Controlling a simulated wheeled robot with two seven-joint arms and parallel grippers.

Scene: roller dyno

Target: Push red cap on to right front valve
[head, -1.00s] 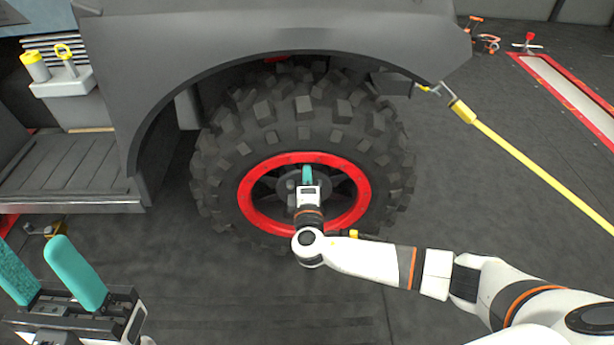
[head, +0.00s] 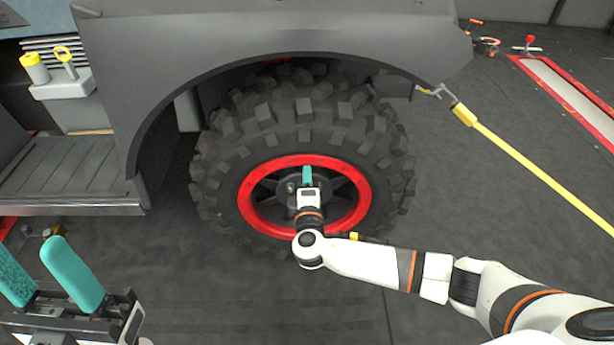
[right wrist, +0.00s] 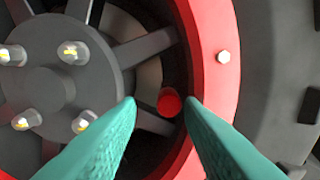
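The red cap (right wrist: 169,102) shows in the right wrist view as a small red disc inside the wheel, close to the inner edge of the red rim ring (right wrist: 222,85). It lies between the fingertips of my right gripper (right wrist: 161,101), with a gap to the left finger and a narrower one to the right. The valve is not visible; I cannot tell how far the cap sits on it. In the head view my right gripper (head: 307,172) is in front of the wheel centre and the cap is hidden. My left gripper (head: 32,244) is open and empty at lower left.
The knobbly tire (head: 300,112) stands under the dark fender (head: 270,28). Spokes and a hub with several lug nuts (right wrist: 75,52) lie left of the cap. A yellow strap (head: 530,160) runs along the right. The floor in front is clear.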

